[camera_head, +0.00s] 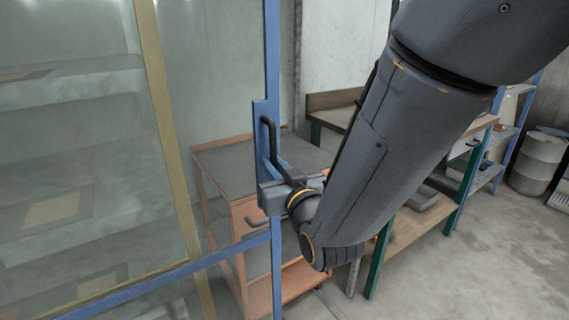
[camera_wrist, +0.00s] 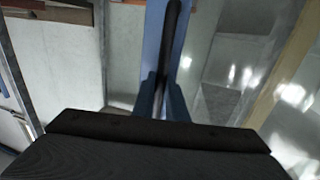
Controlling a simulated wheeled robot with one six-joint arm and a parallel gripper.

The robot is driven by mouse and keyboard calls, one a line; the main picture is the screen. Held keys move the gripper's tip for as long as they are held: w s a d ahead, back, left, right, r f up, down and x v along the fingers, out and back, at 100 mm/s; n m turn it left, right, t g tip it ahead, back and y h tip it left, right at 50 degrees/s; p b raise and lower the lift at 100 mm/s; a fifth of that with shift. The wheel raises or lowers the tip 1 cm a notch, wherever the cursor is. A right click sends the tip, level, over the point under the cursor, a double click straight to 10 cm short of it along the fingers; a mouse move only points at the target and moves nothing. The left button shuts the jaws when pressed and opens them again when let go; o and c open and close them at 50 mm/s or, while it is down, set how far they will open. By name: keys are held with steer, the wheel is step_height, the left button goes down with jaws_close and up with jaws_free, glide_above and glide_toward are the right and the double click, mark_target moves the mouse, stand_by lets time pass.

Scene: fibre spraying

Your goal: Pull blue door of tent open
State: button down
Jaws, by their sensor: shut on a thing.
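The blue door (camera_head: 272,62) of the tent is a blue frame with clear panels, seen at the left of the head view. A black handle (camera_head: 268,135) stands upright on its blue edge plate. My gripper (camera_head: 272,190) is at the lower part of this handle and is shut on it. In the wrist view the black handle (camera_wrist: 174,40) runs up between the two fingers of my gripper (camera_wrist: 163,98), with the blue door edge (camera_wrist: 152,45) behind it. The fingertips are partly hidden in the head view by the wrist and the door edge.
An orange cart (camera_head: 243,235) with a grey top stands just behind the door edge. A yellow tent post (camera_head: 160,90) is at the left. A workbench (camera_head: 410,235) with green legs, blue shelves (camera_head: 508,135) and grey barrels (camera_head: 537,160) are at the right. Bare floor lies at the lower right.

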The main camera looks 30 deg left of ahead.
steer(key=shift+a+r, duration=0.1)
steer(key=shift+r, duration=0.1)
steer(key=c, duration=1.9)
jaws_free()
steer(key=shift+o, duration=0.7)
steer(key=shift+f, duration=0.1)
steer(key=b+v, duration=0.1)
steer(key=v, duration=0.7)
steer(key=shift+w, duration=0.15)
